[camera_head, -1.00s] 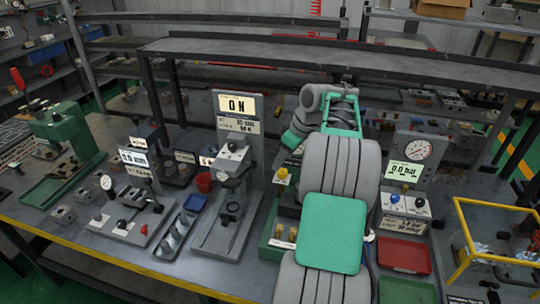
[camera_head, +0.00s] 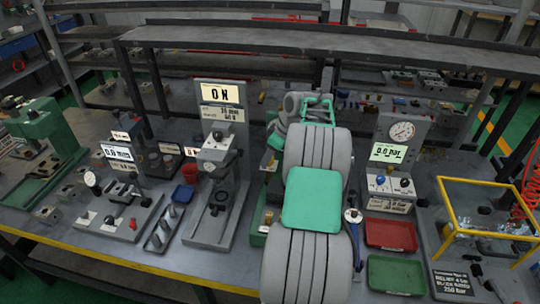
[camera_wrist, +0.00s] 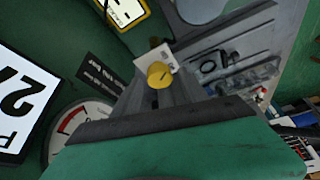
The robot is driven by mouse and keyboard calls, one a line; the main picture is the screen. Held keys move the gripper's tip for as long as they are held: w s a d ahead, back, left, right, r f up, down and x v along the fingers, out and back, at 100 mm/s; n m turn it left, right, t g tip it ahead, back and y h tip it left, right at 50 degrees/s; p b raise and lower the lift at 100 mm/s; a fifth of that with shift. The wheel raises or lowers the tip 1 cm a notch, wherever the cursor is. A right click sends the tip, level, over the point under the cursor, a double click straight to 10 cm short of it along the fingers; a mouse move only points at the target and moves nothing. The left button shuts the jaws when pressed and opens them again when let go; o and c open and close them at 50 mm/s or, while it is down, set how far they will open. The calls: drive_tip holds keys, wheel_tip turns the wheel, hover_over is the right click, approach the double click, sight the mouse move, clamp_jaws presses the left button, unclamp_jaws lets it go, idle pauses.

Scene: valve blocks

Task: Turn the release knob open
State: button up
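The yellow knob (camera_wrist: 159,75), which appears to be the release knob, shows in the wrist view beside a small pale plate (camera_wrist: 152,58). My gripper (camera_wrist: 161,92) reaches up from the lower edge of that view, with its dark grey parts close to the knob. I cannot tell whether they touch the knob or how far apart the fingers are. In the head view my arm covers the gripper, the knob and most of the green unit that carries it.
In the wrist view a round gauge (camera_wrist: 75,125) and a white display (camera_wrist: 22,100) are at left. In the head view a force stand (camera_head: 215,170) stands left of my arm. A gauge panel (camera_head: 398,150), red tray (camera_head: 391,234), green tray (camera_head: 397,275) and yellow-framed cage (camera_head: 445,205) are at right.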

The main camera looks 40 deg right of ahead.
clamp_jaws()
idle(0.3)
drive_tip(key=shift+m+b, duration=0.4)
drive_tip(key=shift+b, duration=0.15)
drive_tip(key=shift+f+m+h+b, duration=0.15)
drive_tip(key=shift+m+h+b, duration=0.35)
drive_tip(key=shift+m+b, duration=0.45)
drive_tip(key=m+h+b, duration=0.1)
drive_tip(key=m+b, duration=0.1)
drive_tip(key=m, duration=0.1)
drive_tip(key=shift+a+m+b, duration=0.15)
drive_tip(key=shift+m+b, duration=0.1)
drive_tip(key=shift+b, duration=0.15)
drive_tip(key=m+h+b, duration=0.1)
drive_tip(key=m, duration=0.2)
drive_tip(key=shift+a+m+h+b, duration=0.1)
drive_tip(key=shift+m+h+b, duration=0.2)
drive_tip(key=shift+h+b, duration=0.1)
drive_tip(key=shift+r+m+g+h+b, duration=0.1)
drive_tip(key=shift+m+g+h+b, duration=0.15)
drive_tip(key=shift+m, duration=0.8)
drive_tip(key=shift+r+m+g+h+b, duration=0.1)
drive_tip(key=shift+m+g+h, duration=0.25)
drive_tip(key=shift+m, duration=0.7)
